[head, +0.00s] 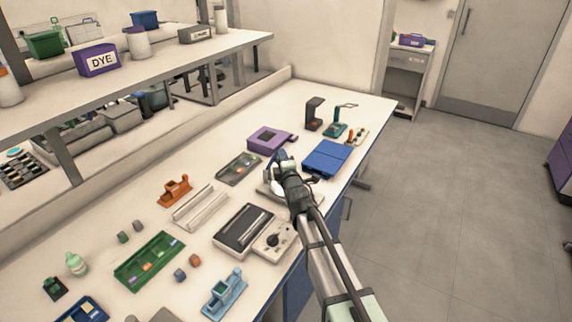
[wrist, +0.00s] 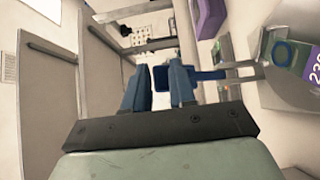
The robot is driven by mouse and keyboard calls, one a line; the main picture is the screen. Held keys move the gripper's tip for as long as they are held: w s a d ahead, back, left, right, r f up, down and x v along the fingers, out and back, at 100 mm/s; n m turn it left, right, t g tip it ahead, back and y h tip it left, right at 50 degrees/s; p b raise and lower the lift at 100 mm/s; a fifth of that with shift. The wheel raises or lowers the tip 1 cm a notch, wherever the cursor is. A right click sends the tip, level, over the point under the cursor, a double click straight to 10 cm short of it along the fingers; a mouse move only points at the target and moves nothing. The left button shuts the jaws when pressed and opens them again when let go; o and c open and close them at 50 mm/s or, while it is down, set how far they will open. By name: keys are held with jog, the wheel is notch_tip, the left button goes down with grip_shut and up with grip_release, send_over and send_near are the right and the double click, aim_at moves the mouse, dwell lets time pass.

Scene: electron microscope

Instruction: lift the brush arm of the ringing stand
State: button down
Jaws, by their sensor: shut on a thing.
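The ringing stand (head: 267,188) is a pale, low device on the bench, largely hidden behind my gripper in the head view. In the wrist view its pale grey top (wrist: 275,94) is at the right, bearing a green and purple slide with a blue ring (wrist: 283,52). How far the arm is raised is unclear.
A blue box (head: 328,158) stands close at the right and a purple device (head: 270,139) behind. A dark-topped device with a knob (head: 247,230) is in front. The shelf (head: 180,72) overhangs the bench's back. Open floor lies right.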

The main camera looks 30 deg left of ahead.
jog(key=shift+a+r+n+g+h, duration=0.3)
jog(key=shift+a+n+h, duration=0.15)
jog(key=shift+a, duration=0.15)
jog(key=shift+a+r+n+g+h, duration=0.35)
jog(key=shift+a+n, duration=0.1)
jog(key=shift+a, duration=0.15)
jog(key=a+n+g+h, duration=0.2)
jog(key=a+n+h, duration=0.3)
jog(key=a+h, duration=0.3)
jog(key=shift+s+a+n, duration=0.2)
jog(key=shift+a+n, duration=0.1)
jog(key=shift+a, duration=0.9)
jog(key=shift+f, duration=0.1)
jog(key=shift+a, duration=0.1)
jog(key=c, duration=1.5)
grip_release()
jog(key=shift+a, duration=0.2)
jog(key=shift+o, duration=0.2)
jog(key=shift+g, duration=0.25)
jog(key=v, duration=1.4)
jog(key=shift+w+d+r, duration=0.2)
jog(key=shift+d+r, duration=0.25)
jog(key=shift+r, duration=0.05)
